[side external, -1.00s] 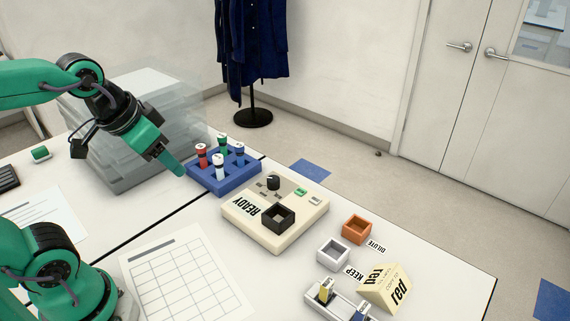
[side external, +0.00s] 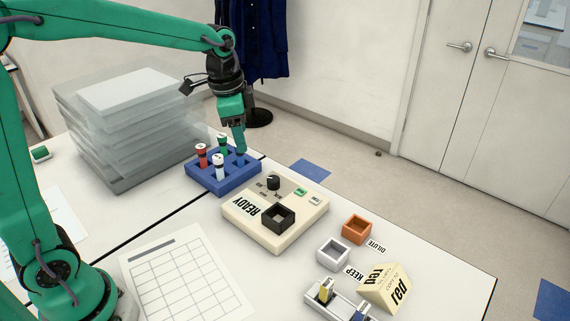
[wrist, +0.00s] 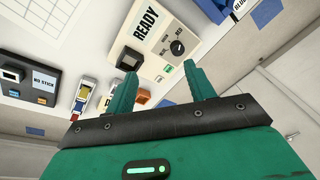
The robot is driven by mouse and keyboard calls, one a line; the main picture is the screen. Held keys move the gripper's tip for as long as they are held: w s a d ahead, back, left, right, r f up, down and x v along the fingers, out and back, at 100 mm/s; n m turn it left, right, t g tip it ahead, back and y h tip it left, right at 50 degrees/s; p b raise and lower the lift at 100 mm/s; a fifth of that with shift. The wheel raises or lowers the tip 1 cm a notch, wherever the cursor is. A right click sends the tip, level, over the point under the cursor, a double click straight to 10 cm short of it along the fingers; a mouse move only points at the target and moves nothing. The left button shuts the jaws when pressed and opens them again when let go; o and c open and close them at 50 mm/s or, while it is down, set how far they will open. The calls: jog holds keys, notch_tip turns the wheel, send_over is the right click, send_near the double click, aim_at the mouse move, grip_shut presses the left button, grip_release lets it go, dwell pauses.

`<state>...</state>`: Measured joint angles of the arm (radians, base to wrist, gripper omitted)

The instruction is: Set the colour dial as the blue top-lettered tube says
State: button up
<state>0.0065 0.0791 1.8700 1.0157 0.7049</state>
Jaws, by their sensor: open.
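My gripper (side external: 240,150) is over the right side of the blue rack (side external: 214,184), pointing down. In the wrist view its two fingers stand apart with nothing seen between them. The black dial (side external: 273,183) is on the cream READY box (side external: 236,206), and also shows in the wrist view (wrist: 177,47).
A black square holder (side external: 279,217) is on the box. Orange (side external: 356,229) and white (side external: 333,251) square cups and a cream "red" wedge (side external: 385,287) stand to the right. Grey stacked trays (side external: 125,130) stand left of the rack. A grid sheet (side external: 186,278) lies in front.

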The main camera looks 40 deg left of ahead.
aim_at(273, 178)
jog(key=w+f+m, duration=0.1)
jog(key=w+f, duration=0.2)
jog(key=w+f+m+g, duration=0.1)
jog(key=w+f, duration=0.2)
jog(key=w+f+m, duration=0.2)
jog(key=w+f, duration=0.1)
jog(key=shift+d+g, duration=0.1)
jog(key=shift+g, duration=0.3)
jog(key=shift+w+f+m, duration=0.3)
jog(key=shift+w+f, duration=0.1)
jog(key=shift+f, duration=0.1)
jog(key=shift+f, duration=3.95)
jog(key=c, duration=1)
